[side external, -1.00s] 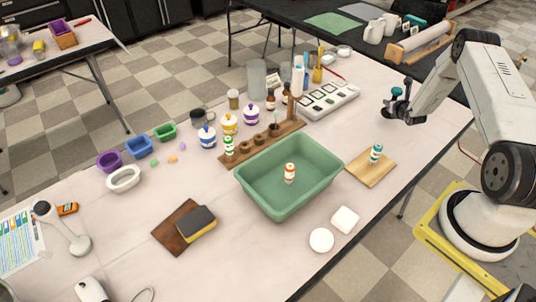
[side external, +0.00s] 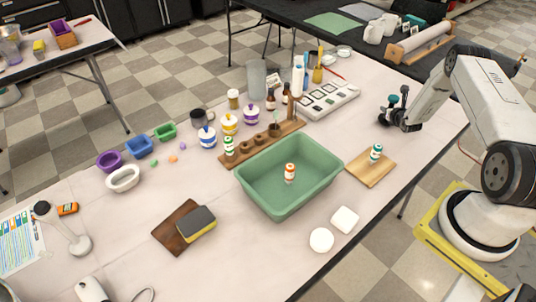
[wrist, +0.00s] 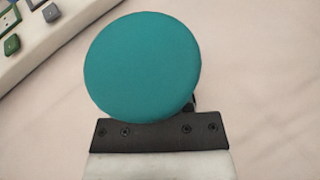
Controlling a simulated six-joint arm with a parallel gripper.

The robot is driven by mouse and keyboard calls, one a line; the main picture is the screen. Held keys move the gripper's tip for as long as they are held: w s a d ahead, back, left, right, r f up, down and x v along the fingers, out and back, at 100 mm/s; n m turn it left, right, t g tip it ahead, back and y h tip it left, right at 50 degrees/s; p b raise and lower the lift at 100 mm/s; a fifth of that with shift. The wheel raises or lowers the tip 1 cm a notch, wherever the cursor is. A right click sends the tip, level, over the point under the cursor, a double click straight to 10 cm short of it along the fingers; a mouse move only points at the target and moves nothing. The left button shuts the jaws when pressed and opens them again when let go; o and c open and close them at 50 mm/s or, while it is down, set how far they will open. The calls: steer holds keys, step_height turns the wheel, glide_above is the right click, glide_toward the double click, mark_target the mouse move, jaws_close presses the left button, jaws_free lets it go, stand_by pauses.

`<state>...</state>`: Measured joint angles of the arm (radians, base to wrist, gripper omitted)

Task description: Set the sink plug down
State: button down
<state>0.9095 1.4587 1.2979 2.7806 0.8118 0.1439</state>
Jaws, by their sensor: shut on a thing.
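A teal round disc, which looks like the sink plug (wrist: 142,65), fills the middle of the wrist view. It hides the fingertips and whatever is below it. In the side view a small teal piece shows at my gripper (side external: 386,119), too small to make out well. My gripper is shut on the plug and holds it near the table's right side, beyond the wooden board (side external: 361,172). The side view does not settle how high the plug is above the table.
A small bottle with a teal cap (side external: 376,153) stands on the wooden board. The green basin (side external: 270,195) holds an orange-and-white bottle (side external: 290,172). A white tray with several compartments (side external: 327,101) lies left of my gripper. The tabletop around the plug looks clear.

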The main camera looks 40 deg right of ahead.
steer(key=shift+c, duration=2.4)
jaws_free()
steer(key=shift+f, duration=0.1)
steer(key=shift+s+a+r, duration=0.3)
steer(key=shift+s+r, duration=0.05)
steer(key=shift+s, duration=0.05)
steer(key=shift+v, duration=5.5)
steer(key=shift+f, duration=0.1)
